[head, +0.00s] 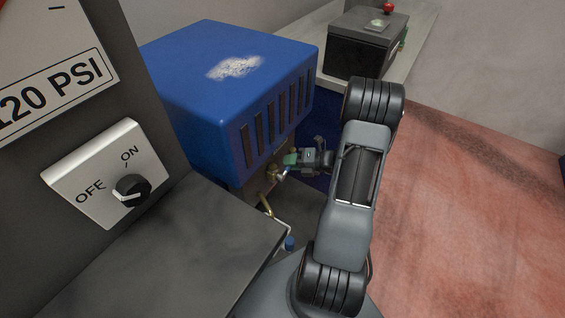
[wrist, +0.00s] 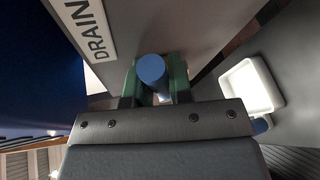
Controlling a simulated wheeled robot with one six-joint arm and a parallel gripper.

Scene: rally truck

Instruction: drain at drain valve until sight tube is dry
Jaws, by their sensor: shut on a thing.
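My gripper (head: 291,159) reaches in from the right at the lower front of the blue cabinet. In the wrist view its green fingertips (wrist: 153,82) are shut on a blue rounded handle end (wrist: 151,69). That handle lies close to a panel with a DRAIN label (wrist: 86,22), so I take it for the drain valve's handle. In the head view a brass and silver valve fitting (head: 274,174) sits just below and left of the fingertips. The fingers hide most of the handle. I cannot make out the sight tube or any liquid for certain.
The blue cabinet (head: 215,85) has slotted vents. A bent pipe (head: 268,208) with a blue end (head: 290,243) hangs below the fitting. An OFF/ON switch (head: 131,188) is at left. A black box (head: 362,50) with a red button stands behind. Reddish floor (head: 470,210) is open at right.

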